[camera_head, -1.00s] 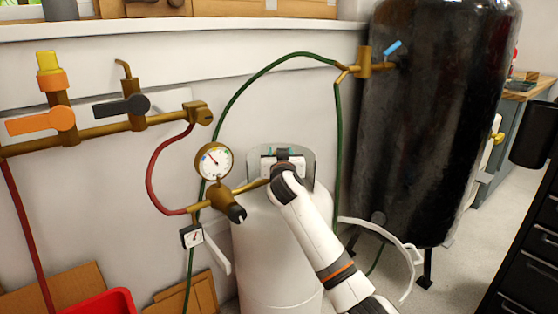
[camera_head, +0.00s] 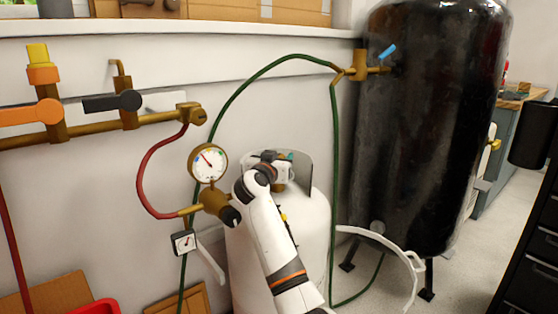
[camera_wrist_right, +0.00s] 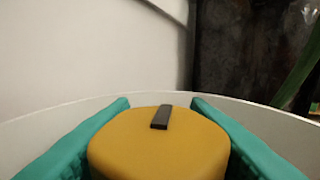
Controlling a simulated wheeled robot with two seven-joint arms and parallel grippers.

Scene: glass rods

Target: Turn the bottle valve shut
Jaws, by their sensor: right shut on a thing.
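The white gas bottle (camera_head: 312,232) stands upright against the wall, with a curved white collar (camera_head: 301,165) around its top. The bottle valve's yellow knob (camera_wrist_right: 158,145) fills the lower middle of the right wrist view, with a short dark mark on its top. My right gripper (camera_head: 287,160) is at the bottle top, inside the collar. Its teal pads (camera_wrist_right: 85,140) press on both sides of the knob, so it is shut on it. In the head view my wrist and gripper hide most of the valve. My left gripper is not in view.
A round gauge (camera_head: 207,162) and brass regulator (camera_head: 214,201) sit close left of my right arm. A red hose (camera_head: 146,170) and a green hose (camera_head: 334,180) run nearby. A large black tank (camera_head: 430,120) stands at the right.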

